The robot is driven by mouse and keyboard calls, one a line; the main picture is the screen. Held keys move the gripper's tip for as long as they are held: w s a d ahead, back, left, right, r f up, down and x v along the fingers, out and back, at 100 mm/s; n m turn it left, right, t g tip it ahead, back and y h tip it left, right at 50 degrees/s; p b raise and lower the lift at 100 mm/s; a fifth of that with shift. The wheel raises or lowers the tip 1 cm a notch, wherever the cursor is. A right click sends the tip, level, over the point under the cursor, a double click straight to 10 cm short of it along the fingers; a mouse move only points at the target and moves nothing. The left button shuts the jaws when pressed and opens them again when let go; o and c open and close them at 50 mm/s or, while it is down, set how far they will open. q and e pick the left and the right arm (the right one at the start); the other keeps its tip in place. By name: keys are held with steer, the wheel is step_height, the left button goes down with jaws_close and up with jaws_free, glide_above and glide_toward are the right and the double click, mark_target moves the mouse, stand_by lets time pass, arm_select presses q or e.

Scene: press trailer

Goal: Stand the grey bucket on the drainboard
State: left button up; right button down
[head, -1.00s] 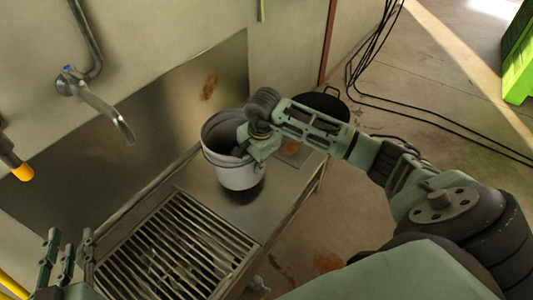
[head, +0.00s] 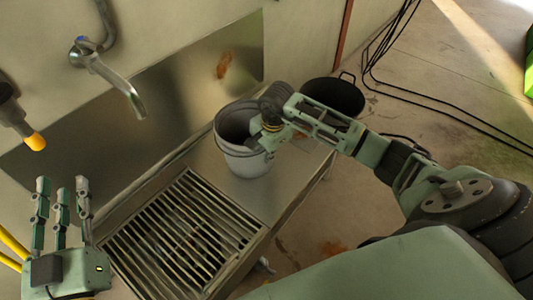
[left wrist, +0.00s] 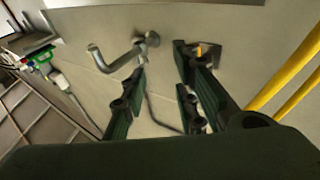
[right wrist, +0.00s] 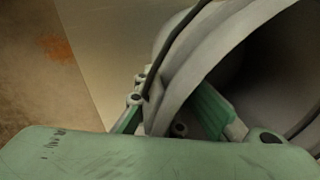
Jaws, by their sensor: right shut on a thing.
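The grey bucket (head: 245,160) is upright over the bare steel drainboard (head: 285,183), beside the slatted grate. Its base looks at or very close to the steel; contact is hard to tell. My right gripper (head: 267,133) is shut on the bucket's rim at its right side. In the right wrist view, the bucket wall (right wrist: 190,65) runs between the fingers (right wrist: 170,115), and the dark handle lies along its outside. My left gripper (head: 63,190) is open and empty, left of the sink unit. Its spread fingers also show in the left wrist view (left wrist: 160,80).
The slatted grate (head: 183,235) fills the near part of the sink unit. A tap (head: 110,75) and a yellow-tipped fitting (head: 30,135) stick out from the wall. A black pan (head: 333,96) lies beyond the unit, with cables (head: 410,88) on the floor.

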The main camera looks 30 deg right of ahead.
steer(key=c, duration=2.2)
jaws_free()
steer(key=o, duration=0.3)
steer(key=shift+o, duration=0.2)
arm_select(q)
steer(key=shift+r, duration=0.1)
arm_select(e)
steer(key=shift+r, duration=0.1)
